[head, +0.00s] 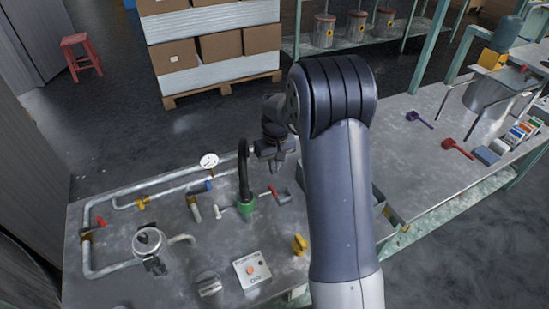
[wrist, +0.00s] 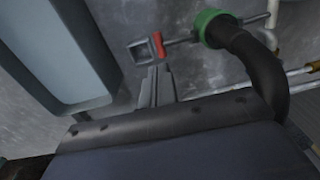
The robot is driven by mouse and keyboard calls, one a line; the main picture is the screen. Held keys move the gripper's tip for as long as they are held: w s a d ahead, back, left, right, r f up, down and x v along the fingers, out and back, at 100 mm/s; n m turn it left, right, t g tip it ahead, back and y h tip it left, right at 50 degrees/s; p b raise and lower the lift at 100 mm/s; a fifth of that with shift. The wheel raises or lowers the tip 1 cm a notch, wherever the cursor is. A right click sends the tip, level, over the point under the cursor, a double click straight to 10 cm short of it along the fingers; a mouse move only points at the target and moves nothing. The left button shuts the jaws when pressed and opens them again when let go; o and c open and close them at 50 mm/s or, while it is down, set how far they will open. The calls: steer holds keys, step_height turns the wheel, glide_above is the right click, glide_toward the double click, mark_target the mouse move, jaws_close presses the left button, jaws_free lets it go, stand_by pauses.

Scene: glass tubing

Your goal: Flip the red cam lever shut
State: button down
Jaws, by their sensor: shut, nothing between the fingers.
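The red cam lever (head: 273,191) sticks out to the right of a green coupling (head: 246,208) in the head view, with a grey ring at its outer end. In the wrist view the red lever (wrist: 158,45) and its grey ring lie left of the green coupling (wrist: 207,24). A black hose (head: 243,170) rises from the coupling. My gripper (wrist: 156,74) is shut and empty, its tips just below the lever in the wrist picture. I cannot tell whether they touch it.
A grey bin (wrist: 70,50) stands close left of my gripper in the wrist view. Pipes, a gauge (head: 209,161), a yellow knob (head: 299,244) and a push-button box (head: 252,269) share the bench (head: 120,290). Purple and red scoops lie at the right.

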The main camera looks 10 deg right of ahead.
mark_target(274, 191)
step_height(274, 191, down, 8)
steer(key=shift+a, duration=0.15)
steer(key=shift+f, duration=0.1)
stand_by(0.5)
steer(key=shift+d+f+y+b, duration=0.3)
steer(key=shift+f+y+b, duration=0.2)
steer(key=shift+y, duration=0.3)
step_height(274, 191, down, 5)
steer(key=g+y+b, duration=0.1)
steer(key=y+b, duration=0.2)
steer(key=b, duration=0.1)
steer(key=y+b, duration=0.4)
steer(key=shift+a+r+g, duration=0.1)
steer(key=shift+r+g, duration=0.1)
steer(key=shift+g, duration=0.2)
steer(key=shift+r+p, duration=0.3)
steer(key=shift+r, duration=0.05)
